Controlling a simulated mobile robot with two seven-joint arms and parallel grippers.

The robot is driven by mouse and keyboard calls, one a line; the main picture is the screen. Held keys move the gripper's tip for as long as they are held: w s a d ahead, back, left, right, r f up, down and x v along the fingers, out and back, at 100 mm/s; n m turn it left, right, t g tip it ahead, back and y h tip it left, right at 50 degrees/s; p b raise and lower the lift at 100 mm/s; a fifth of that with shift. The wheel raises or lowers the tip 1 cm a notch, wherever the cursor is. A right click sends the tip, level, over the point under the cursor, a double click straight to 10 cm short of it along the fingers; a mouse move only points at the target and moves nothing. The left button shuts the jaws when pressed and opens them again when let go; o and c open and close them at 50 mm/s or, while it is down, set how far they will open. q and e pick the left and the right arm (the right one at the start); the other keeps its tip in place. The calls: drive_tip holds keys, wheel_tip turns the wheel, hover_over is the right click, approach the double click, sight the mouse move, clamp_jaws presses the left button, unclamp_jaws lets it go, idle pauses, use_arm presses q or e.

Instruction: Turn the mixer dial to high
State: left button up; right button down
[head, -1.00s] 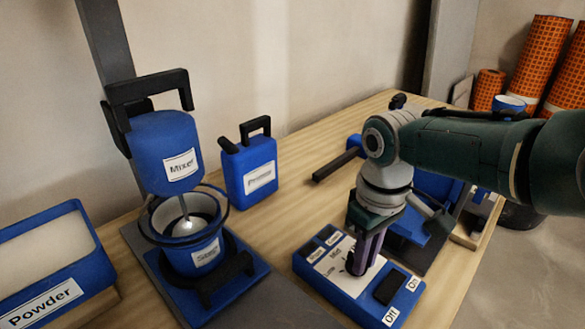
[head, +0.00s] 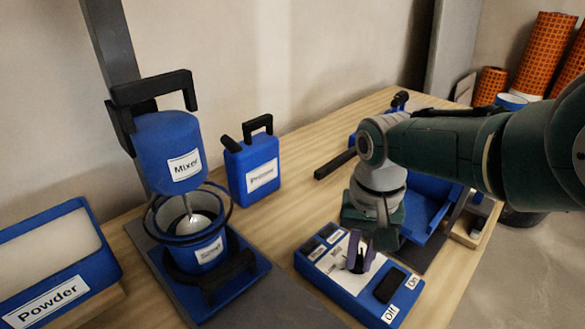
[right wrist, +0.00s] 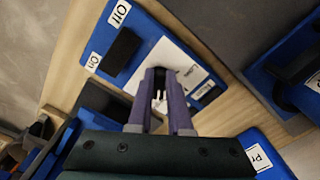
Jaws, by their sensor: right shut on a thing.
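The blue control box (head: 345,299) lies on the bench at the lower middle of the head view, with a white dial panel (head: 327,262) and a black Off/On switch (head: 390,286). It also shows in the right wrist view (right wrist: 150,18). My right gripper (head: 358,262) is down at the panel, its purple fingers shut on the dial, which they mostly hide. In the right wrist view, the fingertips (right wrist: 158,82) meet over the white panel. The dial's setting cannot be read. The blue mixer (head: 168,152) hangs over a bucket (head: 205,245) at the left. My left gripper is not in view.
A blue primer jug (head: 252,168) stands behind the bucket. A powder tray (head: 60,280) is at the far left. A blue tray-like thing (head: 432,205) lies behind my right gripper. Orange rolls (head: 545,60) stand at the back right.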

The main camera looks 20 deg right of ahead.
sight(358, 262)
drive_tip(key=shift+m, duration=0.4)
drive_tip(key=c, duration=0.8)
unclamp_jaws()
drive_tip(key=shift+w, duration=0.1)
drive_tip(key=shift+c, duration=0.2)
wheel_tip(358, 262, up, 10)
drive_tip(key=p, duration=0.9)
